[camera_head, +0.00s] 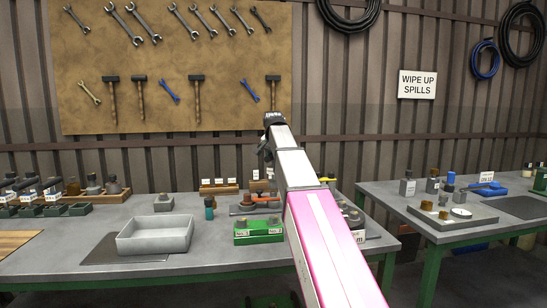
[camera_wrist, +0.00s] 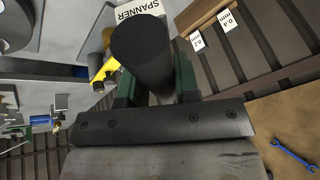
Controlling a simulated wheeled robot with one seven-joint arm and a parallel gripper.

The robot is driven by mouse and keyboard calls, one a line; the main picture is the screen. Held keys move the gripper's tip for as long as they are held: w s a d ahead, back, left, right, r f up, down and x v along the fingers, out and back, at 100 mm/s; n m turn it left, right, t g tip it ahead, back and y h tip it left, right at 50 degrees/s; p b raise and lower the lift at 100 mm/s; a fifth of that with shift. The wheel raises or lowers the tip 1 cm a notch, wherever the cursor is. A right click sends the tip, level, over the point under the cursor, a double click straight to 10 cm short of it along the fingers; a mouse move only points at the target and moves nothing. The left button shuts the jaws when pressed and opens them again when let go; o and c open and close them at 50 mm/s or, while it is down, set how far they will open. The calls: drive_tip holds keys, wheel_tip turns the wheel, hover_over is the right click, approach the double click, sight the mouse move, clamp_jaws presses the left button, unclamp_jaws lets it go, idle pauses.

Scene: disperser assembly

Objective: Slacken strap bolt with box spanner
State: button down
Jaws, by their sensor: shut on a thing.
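In the wrist view my gripper (camera_wrist: 157,84) is shut, its green-padded fingers on either side of a dark round cylinder (camera_wrist: 143,50). The cylinder looks like the box spanner, seen nearly end-on; its far end is hidden. A white label reading SPANNER (camera_wrist: 138,10) shows just past it, with a yellow part (camera_wrist: 103,72) beside it. In the head view my arm rises in front of the bench, and the gripper's fingers and held piece cannot be made out. I cannot pick out the strap bolt; my arm covers part of the bench.
A grey open tray (camera_head: 155,237) stands on the left bench (camera_head: 210,258), with a green box (camera_head: 258,238) right of it. Orange-handled items (camera_head: 262,201) lie behind. A second bench (camera_head: 440,228) stands at right. The tool board (camera_head: 180,60) hangs on the back wall.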

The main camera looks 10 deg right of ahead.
drive_tip(key=m+h, duration=0.1)
drive_tip(key=m, duration=0.3)
drive_tip(key=shift+f+g+h, duration=0.15)
drive_tip(key=shift+g+h, duration=0.25)
drive_tip(key=m+g+h, duration=0.1)
drive_tip(key=m, duration=0.3)
drive_tip(key=shift+f, duration=0.2)
